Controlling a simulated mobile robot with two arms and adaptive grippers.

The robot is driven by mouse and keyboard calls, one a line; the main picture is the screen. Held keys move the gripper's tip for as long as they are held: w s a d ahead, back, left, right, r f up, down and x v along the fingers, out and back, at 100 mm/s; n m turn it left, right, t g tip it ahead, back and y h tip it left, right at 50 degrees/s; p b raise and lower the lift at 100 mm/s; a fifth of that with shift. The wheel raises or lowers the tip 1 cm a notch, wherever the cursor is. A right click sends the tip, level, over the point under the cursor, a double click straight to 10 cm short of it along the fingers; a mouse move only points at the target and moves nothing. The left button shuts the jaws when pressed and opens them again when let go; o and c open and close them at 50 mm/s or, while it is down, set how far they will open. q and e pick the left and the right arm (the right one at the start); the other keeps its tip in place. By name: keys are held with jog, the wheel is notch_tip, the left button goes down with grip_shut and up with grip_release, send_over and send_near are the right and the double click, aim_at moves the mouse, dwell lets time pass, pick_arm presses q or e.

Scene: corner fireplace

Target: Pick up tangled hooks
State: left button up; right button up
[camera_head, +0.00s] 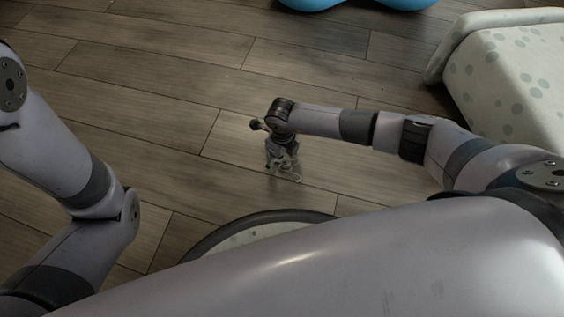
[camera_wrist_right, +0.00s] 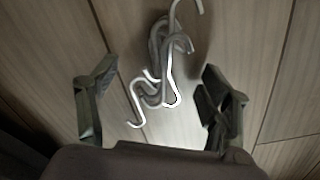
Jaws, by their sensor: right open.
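The tangled hooks (camera_wrist_right: 165,62) are a cluster of several bent grey metal S-shapes. In the right wrist view they lie on the wooden floor, between and a little beyond the two fingers of my right gripper (camera_wrist_right: 163,103). The fingers are spread apart with nothing held between them. In the head view my right gripper (camera_head: 282,163) points down at the floor. A pale curved hook end (camera_head: 297,178) shows just at its lower right, and the gripper hides most of the cluster. My left arm shows at the left, but its gripper is out of view.
A pale spotted cushioned piece (camera_head: 510,75) stands at the right, near my right arm. A blue rounded object (camera_head: 355,3) is at the top edge. The plank floor (camera_head: 150,90) is clear to the left of my right gripper.

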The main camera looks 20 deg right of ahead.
jog(key=shift+c, duration=0.4)
jog(key=c, duration=1.2)
